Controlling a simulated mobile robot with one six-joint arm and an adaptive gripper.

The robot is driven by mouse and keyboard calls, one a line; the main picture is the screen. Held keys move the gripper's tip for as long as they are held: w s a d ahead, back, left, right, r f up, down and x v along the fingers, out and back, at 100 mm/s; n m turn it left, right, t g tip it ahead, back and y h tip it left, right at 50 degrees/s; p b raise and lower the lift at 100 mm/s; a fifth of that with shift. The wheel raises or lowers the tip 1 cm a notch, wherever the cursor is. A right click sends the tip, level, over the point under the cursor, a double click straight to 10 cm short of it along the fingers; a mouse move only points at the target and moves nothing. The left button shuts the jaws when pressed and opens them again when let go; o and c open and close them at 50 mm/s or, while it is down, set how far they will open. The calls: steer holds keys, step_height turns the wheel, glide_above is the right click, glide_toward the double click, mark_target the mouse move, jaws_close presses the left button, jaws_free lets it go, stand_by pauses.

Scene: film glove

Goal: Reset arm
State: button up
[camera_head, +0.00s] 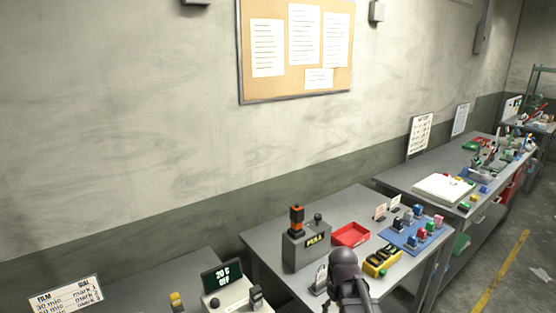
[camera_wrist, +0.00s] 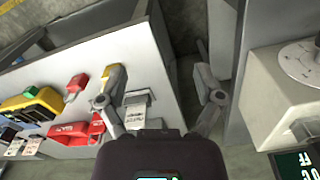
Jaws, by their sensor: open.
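My gripper (camera_wrist: 162,78) shows in the wrist view with its two fingers spread wide and nothing between them. The gap between the fingers lies over a tabletop edge and the dark space beside it. In the head view a dark rounded part of my arm (camera_head: 346,270) stands in front of the middle table. The fingers cannot be made out there.
The middle table (camera_head: 275,228) bears a grey box marked FULL (camera_head: 307,245), a red tray (camera_head: 351,234), a yellow holder (camera_head: 382,261) and a blue mat (camera_head: 398,237). A pale device with a dial (camera_wrist: 275,92) stands right of my gripper.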

steer(key=s+m, duration=0.1)
steer(key=s, duration=0.1)
steer(key=s+m, duration=0.2)
steer(key=s+f+m, duration=0.1)
steer(key=s, duration=0.1)
steer(key=shift+b, duration=0.35)
steer(key=shift+w, duration=0.1)
stand_by(0.7)
